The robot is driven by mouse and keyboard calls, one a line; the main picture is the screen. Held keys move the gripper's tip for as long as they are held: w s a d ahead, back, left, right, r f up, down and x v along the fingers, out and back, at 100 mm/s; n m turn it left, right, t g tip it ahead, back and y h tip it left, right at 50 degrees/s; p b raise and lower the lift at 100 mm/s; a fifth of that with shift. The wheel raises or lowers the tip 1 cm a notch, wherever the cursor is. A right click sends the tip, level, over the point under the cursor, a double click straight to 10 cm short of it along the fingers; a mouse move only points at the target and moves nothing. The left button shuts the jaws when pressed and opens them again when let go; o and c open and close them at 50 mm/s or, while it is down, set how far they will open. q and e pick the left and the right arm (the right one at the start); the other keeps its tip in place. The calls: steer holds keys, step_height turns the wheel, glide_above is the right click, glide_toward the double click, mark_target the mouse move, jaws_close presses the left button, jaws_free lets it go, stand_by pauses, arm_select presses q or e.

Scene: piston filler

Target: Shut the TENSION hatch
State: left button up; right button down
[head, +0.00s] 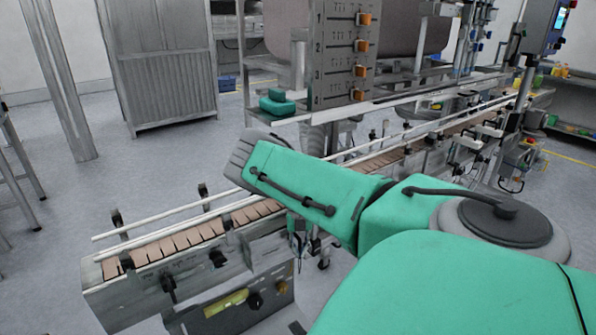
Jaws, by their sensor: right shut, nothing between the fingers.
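No hatch marked TENSION can be made out in the head view. The numbered grey panel (338,62) stands at the top centre, with orange sliders in its slots. The conveyor's near-end housing (135,300) carries dark knobs and a yellow label, too small to read. My right arm comes in from the lower right, over the conveyor. Its right gripper (240,158) is the grey end, shut and empty, below and left of the numbered panel. The arm hides part of the conveyor. My left gripper is not in view.
The conveyor (190,236) with brown slats and side rails runs from lower left to upper right. A grey cabinet (160,65) stands at the back left. A post (58,80) stands left of it.

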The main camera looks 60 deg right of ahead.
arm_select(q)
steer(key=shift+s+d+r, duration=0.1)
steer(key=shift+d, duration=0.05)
arm_select(e)
step_height(320, 180, up, 9)
steer(key=shift+d+r, duration=0.2)
steer(key=shift+d, duration=0.25)
steer(key=shift+a, duration=0.1)
steer(key=w+a+f+m+t+b, duration=0.2)
steer(key=a+f+m+t, duration=0.2)
steer(key=a+f+m, duration=0.55)
steer(key=w+a+f+m+t+b, duration=0.25)
steer(key=a+f+m, duration=0.2)
steer(key=a, duration=0.95)
arm_select(q)
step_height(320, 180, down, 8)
steer(key=b, duration=0.3)
arm_select(e)
steer(key=s+a+f+m+g+h, duration=0.1)
steer(key=s+a+m, duration=0.4)
steer(key=s, duration=0.5)
steer(key=s+a+f+m+g+h, duration=0.1)
steer(key=s+a+m, duration=0.4)
steer(key=s, duration=0.6)
steer(key=shift+s+a+f+g+h, duration=0.3)
steer(key=shift+a+g+h, duration=0.3)
steer(key=shift+a+g, duration=0.45)
